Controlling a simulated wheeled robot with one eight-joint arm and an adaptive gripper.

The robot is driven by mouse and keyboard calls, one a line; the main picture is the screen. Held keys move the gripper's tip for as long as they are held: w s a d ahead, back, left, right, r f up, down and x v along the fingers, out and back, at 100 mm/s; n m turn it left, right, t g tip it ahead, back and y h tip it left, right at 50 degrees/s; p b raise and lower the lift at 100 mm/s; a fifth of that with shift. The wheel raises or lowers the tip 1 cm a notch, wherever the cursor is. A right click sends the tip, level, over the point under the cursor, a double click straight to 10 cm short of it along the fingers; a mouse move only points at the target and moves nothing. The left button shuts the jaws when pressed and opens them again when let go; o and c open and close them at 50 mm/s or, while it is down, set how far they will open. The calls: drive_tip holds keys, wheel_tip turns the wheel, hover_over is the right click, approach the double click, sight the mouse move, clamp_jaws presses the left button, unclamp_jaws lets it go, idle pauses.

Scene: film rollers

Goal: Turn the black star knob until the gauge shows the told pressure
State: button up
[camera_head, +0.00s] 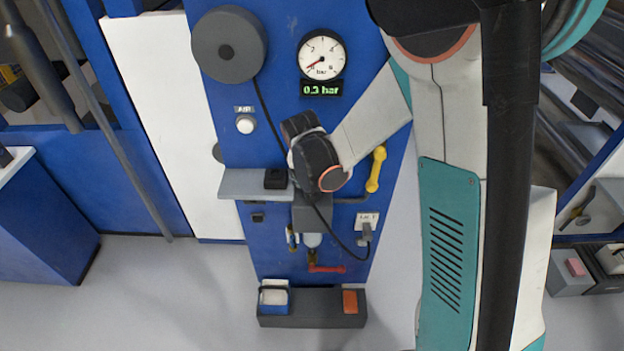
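The round white gauge (322,56) is on the upper part of the blue panel, its red needle pointing to the lower left. The green digital display (322,89) below it appears to read 0.3 bar. My dark wrist (316,160) is in front of the panel, just above the grey regulator block (312,213). It covers the area above that block. I cannot make out the black star knob; it may be hidden behind my wrist. My gripper's fingers are also hidden, so their opening and any contact do not show.
A grey shelf (244,184) with a small black block (276,179) is left of my wrist. A yellow handle (376,169) is close on the right. A black cable hangs across the panel. A red lever (326,268) and a dark tray (311,308) are lower down.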

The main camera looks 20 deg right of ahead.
idle(0.4)
drive_tip(key=o, duration=0.8)
drive_tip(key=shift+c, duration=0.2)
